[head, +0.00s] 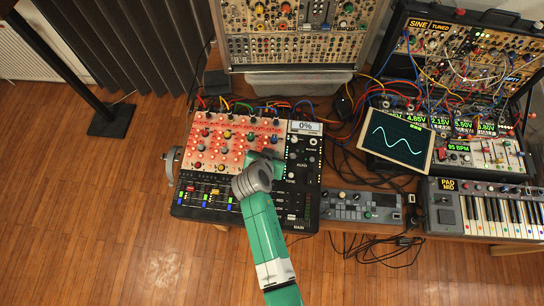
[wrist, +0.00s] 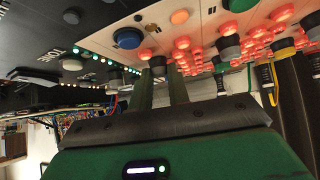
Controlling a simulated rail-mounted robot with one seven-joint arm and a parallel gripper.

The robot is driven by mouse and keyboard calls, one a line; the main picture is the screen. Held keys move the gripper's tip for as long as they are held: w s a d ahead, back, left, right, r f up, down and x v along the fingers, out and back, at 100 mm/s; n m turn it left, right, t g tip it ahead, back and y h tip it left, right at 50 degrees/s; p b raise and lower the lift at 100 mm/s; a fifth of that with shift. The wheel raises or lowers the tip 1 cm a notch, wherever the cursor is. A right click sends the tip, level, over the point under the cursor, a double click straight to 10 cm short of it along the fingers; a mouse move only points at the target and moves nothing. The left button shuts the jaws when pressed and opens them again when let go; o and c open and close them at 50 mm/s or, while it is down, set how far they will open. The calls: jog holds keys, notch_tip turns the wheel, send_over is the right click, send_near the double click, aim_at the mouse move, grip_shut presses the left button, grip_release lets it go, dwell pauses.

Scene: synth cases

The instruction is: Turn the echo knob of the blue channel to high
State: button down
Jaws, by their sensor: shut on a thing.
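The mixer has a red-lit knob panel (head: 205,150) on its left and a black section on its right. My gripper (head: 258,158) reaches down to the right part of the red-lit panel and hides the knob under it in the head view. In the wrist view my fingers (wrist: 161,78) are shut on a small dark grey knob (wrist: 157,62). Its pointer and label cannot be read. I cannot tell which channel the held knob belongs to. A small display (head: 305,127) reads 0%.
Other knobs stand close around my fingers. Cables rise behind the mixer. A tilted screen (head: 396,139) with a sine wave, a small grey device (head: 362,205) and a keyboard (head: 487,209) stand to the right. Modular racks stand behind.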

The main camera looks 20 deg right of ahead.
jog(key=m+b, duration=0.1)
jog(key=m+g+h+b, duration=0.1)
jog(key=b, duration=0.1)
jog(key=m+g+b, duration=0.1)
jog(key=shift+w+a+f+m+h, duration=0.2)
jog(key=shift+w+f+m+h, duration=0.1)
jog(key=shift+h, duration=0.1)
jog(key=m+g+h+b, duration=0.1)
jog(key=m+g+b, duration=0.1)
jog(key=b, duration=0.3)
jog(key=shift+w+f+m+g, duration=0.1)
jog(key=shift+m+g, duration=0.3)
jog(key=shift+m, duration=0.4)
jog(key=m+g+b, duration=0.2)
jog(key=m+b, duration=0.1)
jog(key=b, duration=0.2)
jog(key=shift+w+m+g, duration=0.15)
jog(key=shift+m+g, duration=0.25)
jog(key=shift+r+m+g+b, duration=0.2)
jog(key=shift+m+g+b, duration=0.45)
jog(key=shift+b, duration=0.45)
jog(key=shift+m, duration=0.25)
jog(key=c, duration=1.3)
grip_release()
jog(key=shift+r, duration=0.1)
jog(key=shift+c, duration=0.2)
jog(key=shift+r, duration=0.1)
